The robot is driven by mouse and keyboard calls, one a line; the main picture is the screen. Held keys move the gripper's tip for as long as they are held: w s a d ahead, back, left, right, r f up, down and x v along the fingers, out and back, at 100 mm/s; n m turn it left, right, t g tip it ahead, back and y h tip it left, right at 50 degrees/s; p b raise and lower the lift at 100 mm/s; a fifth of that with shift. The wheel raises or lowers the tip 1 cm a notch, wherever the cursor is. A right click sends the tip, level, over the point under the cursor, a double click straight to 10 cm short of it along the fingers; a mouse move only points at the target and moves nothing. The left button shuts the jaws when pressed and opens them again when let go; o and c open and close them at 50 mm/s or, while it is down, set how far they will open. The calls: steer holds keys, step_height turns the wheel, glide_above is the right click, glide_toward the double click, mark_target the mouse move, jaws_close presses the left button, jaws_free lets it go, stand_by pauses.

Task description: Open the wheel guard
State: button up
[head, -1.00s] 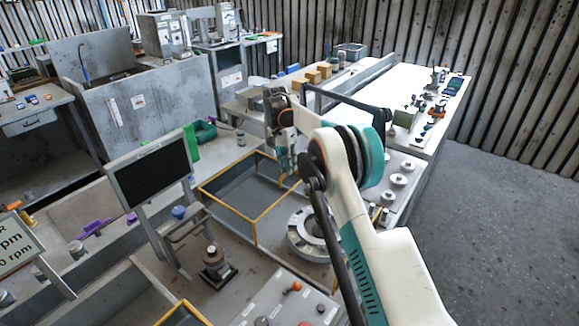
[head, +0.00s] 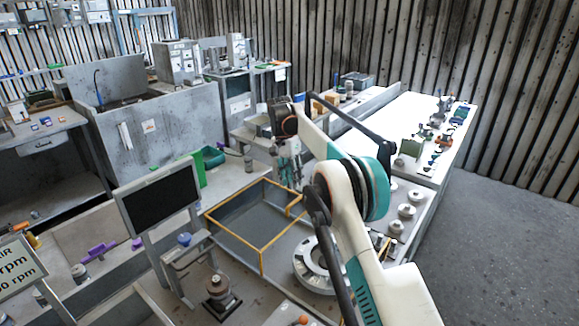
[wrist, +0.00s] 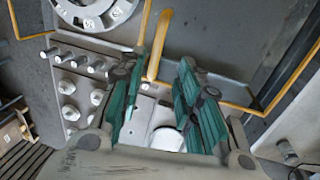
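What looks like the wheel guard (head: 262,246) is a box with yellow edges on the bench, in the middle of the head view. Its yellow edging also shows in the wrist view (wrist: 246,108). A yellow bar (wrist: 159,45) runs between and beyond my fingers in the wrist view; I cannot tell for sure whether it is the guard's handle. My gripper (wrist: 158,78) has its two teal fingers spread apart with nothing held. In the head view my gripper (head: 290,175) hangs at the guard's far right corner. Contact with the guard cannot be told.
A round grey metal ring (head: 312,268) lies right of the guard. A dark screen (head: 160,199) stands on its left. Grey floor (head: 500,240) is clear at right.

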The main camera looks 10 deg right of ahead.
steer(key=r, duration=0.5)
steer(key=shift+w+a+r, duration=0.3)
steer(key=shift+w+a, duration=0.1)
